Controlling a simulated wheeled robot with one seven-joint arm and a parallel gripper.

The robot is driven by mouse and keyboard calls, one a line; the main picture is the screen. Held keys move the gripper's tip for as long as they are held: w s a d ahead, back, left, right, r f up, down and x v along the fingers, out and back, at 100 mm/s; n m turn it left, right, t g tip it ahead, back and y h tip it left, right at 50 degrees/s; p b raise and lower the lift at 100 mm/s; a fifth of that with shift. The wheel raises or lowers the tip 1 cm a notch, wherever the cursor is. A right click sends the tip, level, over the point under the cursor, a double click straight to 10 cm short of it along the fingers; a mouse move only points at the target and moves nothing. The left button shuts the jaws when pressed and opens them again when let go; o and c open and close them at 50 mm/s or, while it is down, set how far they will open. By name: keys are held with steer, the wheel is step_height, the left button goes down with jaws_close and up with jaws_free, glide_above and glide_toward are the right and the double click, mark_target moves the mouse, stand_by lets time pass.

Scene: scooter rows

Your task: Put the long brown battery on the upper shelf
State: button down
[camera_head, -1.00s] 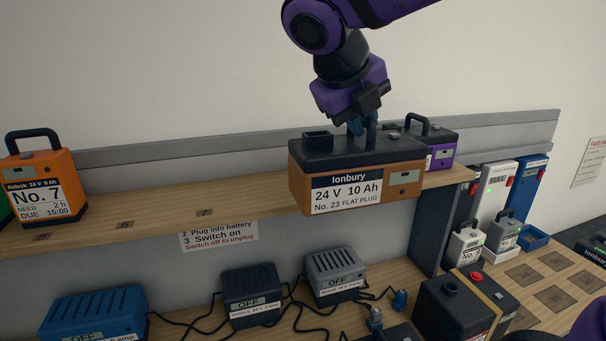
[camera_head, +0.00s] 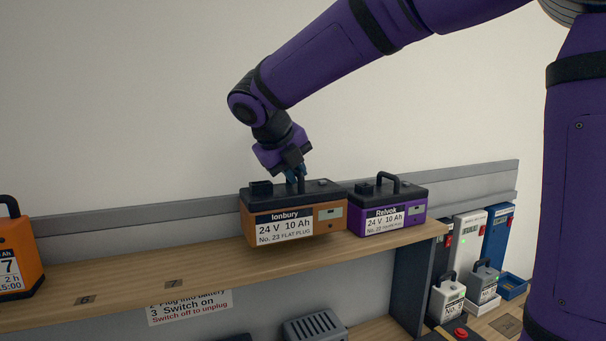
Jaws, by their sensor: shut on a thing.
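The long brown battery (camera_head: 328,226), labelled Ionbury 24 V 10 Ah No. 23 flat plug, has a black top and an orange-brown body. My gripper (camera_head: 296,178) is shut on its handle from above; the fingers hide most of the handle. The battery is level, over or on the upper shelf (camera_head: 130,278), left of a purple battery (camera_head: 400,219). I cannot tell whether its base touches the shelf.
The purple Relvok battery stands at the shelf's right end, very close to the brown one. An orange battery (camera_head: 20,252) stands at far left. Shelf spots 6 and 7 between are bare. Chargers (camera_head: 314,326) sit below. Upright units (camera_head: 468,240) stand at right.

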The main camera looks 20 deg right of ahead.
mark_target(291, 186)
steer(key=shift+w, duration=0.85)
steer(key=shift+f, duration=1.9)
steer(key=c, duration=1.1)
jaws_free()
steer(key=v, duration=1.2)
steer(key=shift+r, duration=0.1)
